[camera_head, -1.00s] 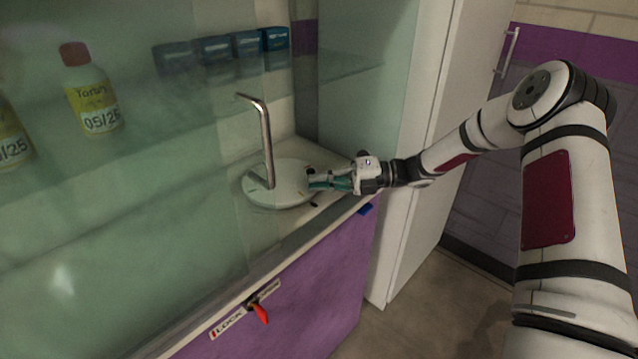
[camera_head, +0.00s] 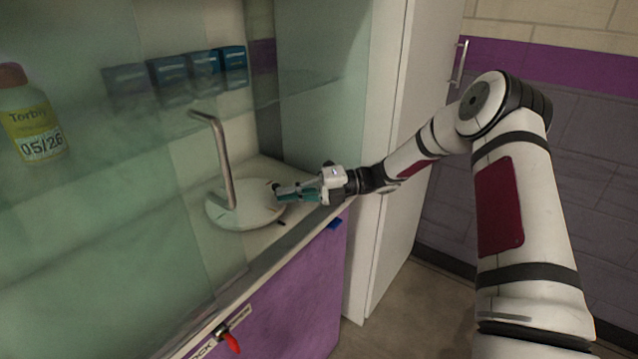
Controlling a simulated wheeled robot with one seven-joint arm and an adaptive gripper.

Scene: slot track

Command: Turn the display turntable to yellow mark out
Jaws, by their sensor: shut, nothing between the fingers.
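The display turntable (camera_head: 252,214) is a round white disc on the pale counter inside the glass-fronted case. A bent metal rod (camera_head: 223,165) rises from it, left of the disc's middle, with its top end bent to the left. Small dark marks show by the right rim, but I see no yellow mark. My gripper (camera_head: 281,194) is shut and empty, its teal fingers reaching in from the right. The fingertips are over or against the disc's right rim; I cannot tell whether they touch. The fingers hide part of that rim.
Green-tinted glass (camera_head: 100,240) covers the left, with a bottle (camera_head: 32,115) and several blue boxes (camera_head: 188,70) on a shelf. A red lock handle (camera_head: 231,342) is on the purple cabinet front (camera_head: 300,300). A white door panel (camera_head: 385,200) stands close by my arm.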

